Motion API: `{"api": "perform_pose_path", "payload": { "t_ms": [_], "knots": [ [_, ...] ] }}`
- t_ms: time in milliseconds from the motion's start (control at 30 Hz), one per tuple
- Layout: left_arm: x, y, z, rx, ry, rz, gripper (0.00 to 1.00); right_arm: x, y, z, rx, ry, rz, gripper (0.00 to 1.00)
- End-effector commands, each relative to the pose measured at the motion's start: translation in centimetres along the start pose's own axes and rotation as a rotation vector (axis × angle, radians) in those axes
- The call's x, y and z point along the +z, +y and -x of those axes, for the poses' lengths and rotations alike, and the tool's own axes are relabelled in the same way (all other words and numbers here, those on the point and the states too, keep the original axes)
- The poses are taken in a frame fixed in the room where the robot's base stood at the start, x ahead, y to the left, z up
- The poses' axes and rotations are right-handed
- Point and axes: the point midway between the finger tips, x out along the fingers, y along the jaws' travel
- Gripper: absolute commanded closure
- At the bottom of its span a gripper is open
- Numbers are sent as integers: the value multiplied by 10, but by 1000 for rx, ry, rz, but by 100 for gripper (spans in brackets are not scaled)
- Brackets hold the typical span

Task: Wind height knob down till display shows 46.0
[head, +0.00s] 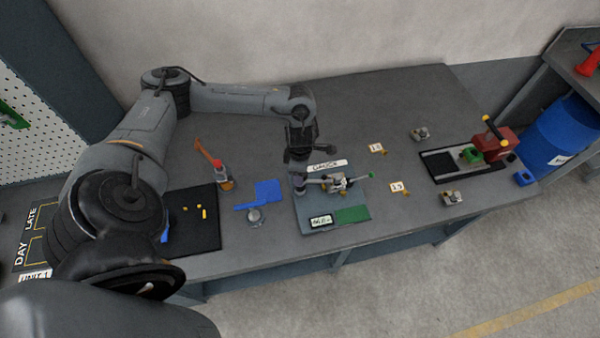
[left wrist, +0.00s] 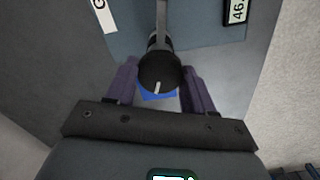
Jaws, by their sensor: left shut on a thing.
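The gauge (head: 350,212) is a grey-blue plate on the bench with a small mechanism and a white "GAUGE" label. The height knob (left wrist: 158,72) is round and black with a white mark, seen in the left wrist view. My left gripper (left wrist: 160,88) is shut on the knob, with a purple finger on each side of it. In the head view the left gripper (head: 300,180) is at the gauge's left side. The display (head: 321,221) is at the gauge's front; in the left wrist view it (left wrist: 237,10) starts "46.", with the rest cut off. My right gripper is out of view.
A black mat (head: 190,232) with small yellow pieces, a blue piece (head: 268,192) and a small metal cup (head: 255,216) lie left of the gauge. Tags (head: 397,187) and a red-and-black device (head: 494,140) are to the right. The bench behind the gauge is largely clear.

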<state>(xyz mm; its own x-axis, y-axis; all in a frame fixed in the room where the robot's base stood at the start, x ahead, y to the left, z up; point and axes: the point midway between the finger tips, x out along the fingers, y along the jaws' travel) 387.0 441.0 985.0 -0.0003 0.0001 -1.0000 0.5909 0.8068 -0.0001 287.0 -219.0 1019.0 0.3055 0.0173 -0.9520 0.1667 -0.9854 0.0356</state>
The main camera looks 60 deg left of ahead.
Motion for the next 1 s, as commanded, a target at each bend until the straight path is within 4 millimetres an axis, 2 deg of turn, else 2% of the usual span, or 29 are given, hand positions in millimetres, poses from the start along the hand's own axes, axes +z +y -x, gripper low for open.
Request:
{"api": "perform_pose_path", "payload": {
  "t_ms": [433, 700, 1000],
  "knots": [
    [0, 0, -1, 1, -1, -19, 86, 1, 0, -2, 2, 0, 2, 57],
    [1, 0, -2, 0, -2, -155, 86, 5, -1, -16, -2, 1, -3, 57],
    [0, 0, 0, 0, -1, -200, 86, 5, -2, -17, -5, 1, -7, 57]
  ]
}}
